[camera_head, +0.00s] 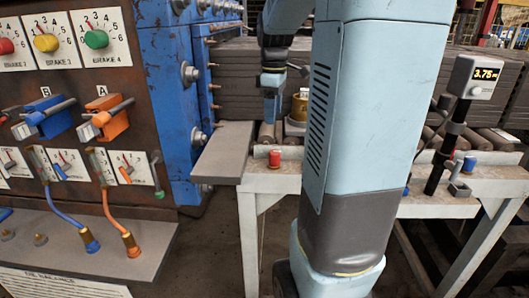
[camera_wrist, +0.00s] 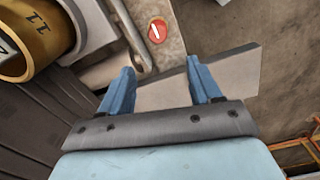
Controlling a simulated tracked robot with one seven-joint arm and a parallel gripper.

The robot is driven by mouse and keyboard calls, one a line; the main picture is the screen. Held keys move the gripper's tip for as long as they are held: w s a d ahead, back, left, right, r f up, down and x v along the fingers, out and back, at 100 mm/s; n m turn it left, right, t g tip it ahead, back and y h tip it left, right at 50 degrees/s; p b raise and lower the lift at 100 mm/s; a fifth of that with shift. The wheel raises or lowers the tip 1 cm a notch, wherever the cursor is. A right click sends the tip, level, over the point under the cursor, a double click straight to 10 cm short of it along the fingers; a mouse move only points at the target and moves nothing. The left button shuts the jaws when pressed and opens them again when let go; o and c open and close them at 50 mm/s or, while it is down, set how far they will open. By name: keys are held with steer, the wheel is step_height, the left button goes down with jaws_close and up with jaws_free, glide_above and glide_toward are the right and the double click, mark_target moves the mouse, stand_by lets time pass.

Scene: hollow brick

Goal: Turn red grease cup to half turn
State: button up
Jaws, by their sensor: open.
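The red grease cup (camera_head: 274,158) stands upright on the front ledge of the pale workbench, left of my arm. In the wrist view its round red top (camera_wrist: 157,31) shows a white line across it, inside a pale rim.
A gold cylinder (camera_head: 300,106) marked with numerals stands behind the cup; it is also in the wrist view (camera_wrist: 32,35). A curved metal rod (camera_wrist: 138,42) lies beside the cup. A grey plate (camera_head: 222,152) juts out left.

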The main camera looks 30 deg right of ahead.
mark_target(273, 151)
steer(key=f, duration=1.4)
steer(key=shift+w+d, duration=0.2)
steer(key=shift+d, duration=0.05)
steer(key=shift+c, duration=0.4)
steer(key=c, duration=0.9)
steer(key=shift+a, duration=0.1)
steer(key=shift+c, duration=0.2)
